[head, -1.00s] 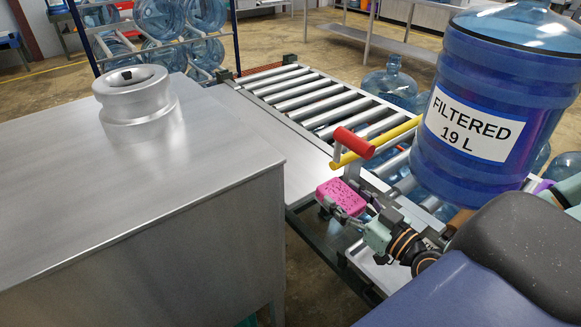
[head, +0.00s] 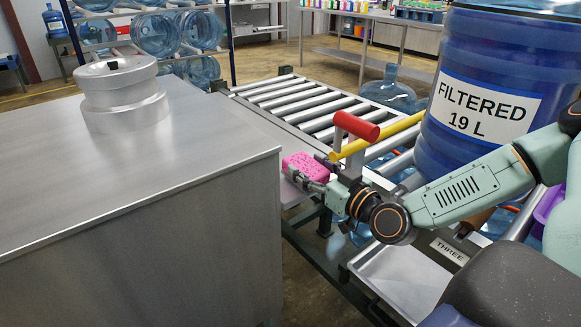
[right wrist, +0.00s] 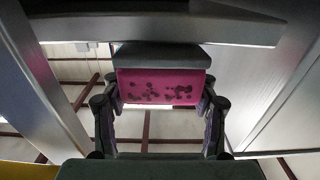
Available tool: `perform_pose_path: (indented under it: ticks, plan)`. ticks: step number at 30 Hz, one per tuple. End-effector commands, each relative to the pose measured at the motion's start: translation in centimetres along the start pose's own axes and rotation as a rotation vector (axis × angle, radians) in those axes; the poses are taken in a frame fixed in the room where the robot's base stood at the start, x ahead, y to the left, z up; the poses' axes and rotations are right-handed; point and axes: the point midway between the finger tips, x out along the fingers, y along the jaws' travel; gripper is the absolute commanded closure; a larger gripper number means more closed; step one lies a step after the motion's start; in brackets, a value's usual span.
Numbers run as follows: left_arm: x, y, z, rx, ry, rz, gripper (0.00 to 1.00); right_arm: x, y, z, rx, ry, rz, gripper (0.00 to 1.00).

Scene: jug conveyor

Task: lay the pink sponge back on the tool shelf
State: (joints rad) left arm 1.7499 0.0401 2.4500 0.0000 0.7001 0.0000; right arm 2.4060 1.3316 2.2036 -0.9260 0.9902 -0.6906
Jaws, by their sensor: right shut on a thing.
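The pink sponge (head: 306,167) has dark spots on one face. My right gripper (head: 318,178) is shut on it and holds it near the right corner of the big steel cabinet. The sponge also shows between the two fingers in the right wrist view (right wrist: 160,87), with a dark grey layer along its upper edge. A shallow metal tray (head: 390,290) with a label reading THREE lies below my right forearm. I cannot tell whether it is the tool shelf. My left gripper is not in view.
A blue FILTERED 19 L jug (head: 470,105) stands to the right. A roller conveyor (head: 300,97) runs behind. The steel cabinet (head: 200,150) carries a round metal fitting (head: 123,93).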

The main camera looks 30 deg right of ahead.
Motion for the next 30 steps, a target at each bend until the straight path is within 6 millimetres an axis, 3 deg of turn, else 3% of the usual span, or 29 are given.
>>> perform_pose_path:
  ticks: [1, 7, 30]
  plan:
    - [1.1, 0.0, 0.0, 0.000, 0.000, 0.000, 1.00, 0.6, -0.1, 0.4, -0.004, 0.003, -0.003, 0.75]
    - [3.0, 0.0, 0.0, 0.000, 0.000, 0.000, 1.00, 2.5, 0.0, 0.4, -0.005, -0.001, -0.002, 0.75]
    - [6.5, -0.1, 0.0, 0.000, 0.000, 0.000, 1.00, 6.9, -0.1, 0.2, 0.000, 0.002, 0.000, 0.75]
